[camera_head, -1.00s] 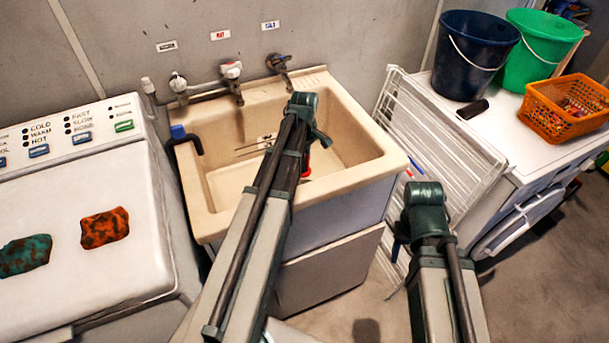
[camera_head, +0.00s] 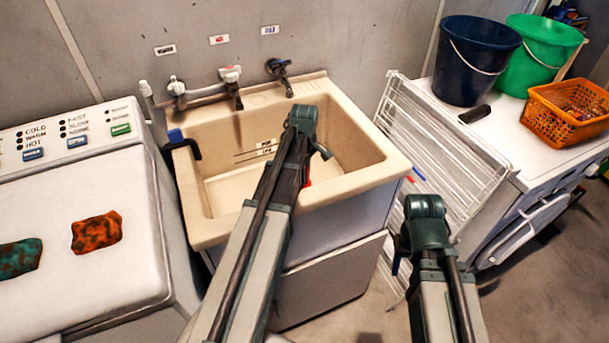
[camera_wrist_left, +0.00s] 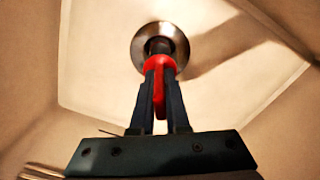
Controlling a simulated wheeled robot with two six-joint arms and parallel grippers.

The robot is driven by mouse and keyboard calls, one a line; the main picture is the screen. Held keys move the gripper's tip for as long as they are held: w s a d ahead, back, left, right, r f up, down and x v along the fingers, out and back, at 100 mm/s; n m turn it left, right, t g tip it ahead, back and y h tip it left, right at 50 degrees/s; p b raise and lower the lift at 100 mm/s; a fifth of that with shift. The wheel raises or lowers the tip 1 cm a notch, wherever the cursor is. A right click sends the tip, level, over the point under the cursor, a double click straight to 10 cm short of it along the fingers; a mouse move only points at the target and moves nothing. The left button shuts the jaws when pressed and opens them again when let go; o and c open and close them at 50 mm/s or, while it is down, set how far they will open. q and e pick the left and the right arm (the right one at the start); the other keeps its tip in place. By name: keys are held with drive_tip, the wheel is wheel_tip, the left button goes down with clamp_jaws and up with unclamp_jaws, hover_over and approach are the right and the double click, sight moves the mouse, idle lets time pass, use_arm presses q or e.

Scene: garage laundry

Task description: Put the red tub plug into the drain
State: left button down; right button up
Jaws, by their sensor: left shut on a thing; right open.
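The red tub plug (camera_wrist_left: 160,65) is held between the two fingers of my left gripper (camera_wrist_left: 161,80), which is shut on its red tab. In the left wrist view the plug's dark end overlaps the metal drain ring (camera_wrist_left: 139,47) in the sink floor; I cannot tell whether it touches or is seated. In the head view my left arm reaches into the beige sink (camera_head: 225,190) and hides the drain and most of the plug; only a red sliver shows beside the arm. My right gripper (camera_head: 399,258) is open outside the sink, its fingers mostly hidden.
Taps (camera_head: 232,78) stand along the sink's back. A washing machine (camera_head: 80,240) with two cloths is at left. A white drying rack (camera_head: 440,150) leans right of the sink, beside a white appliance holding buckets (camera_head: 475,60) and an orange basket (camera_head: 570,112).

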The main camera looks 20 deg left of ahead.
use_arm(q)
drive_tip(key=shift+f+b, duration=1.5)
drive_tip(key=shift+f, duration=0.35)
drive_tip(key=shift+f+b, duration=1.05)
drive_tip(key=shift+f, duration=0.05)
drive_tip(key=shift+s+f+b, duration=0.1)
drive_tip(key=shift+f+b, duration=0.1)
drive_tip(key=shift+b, duration=0.2)
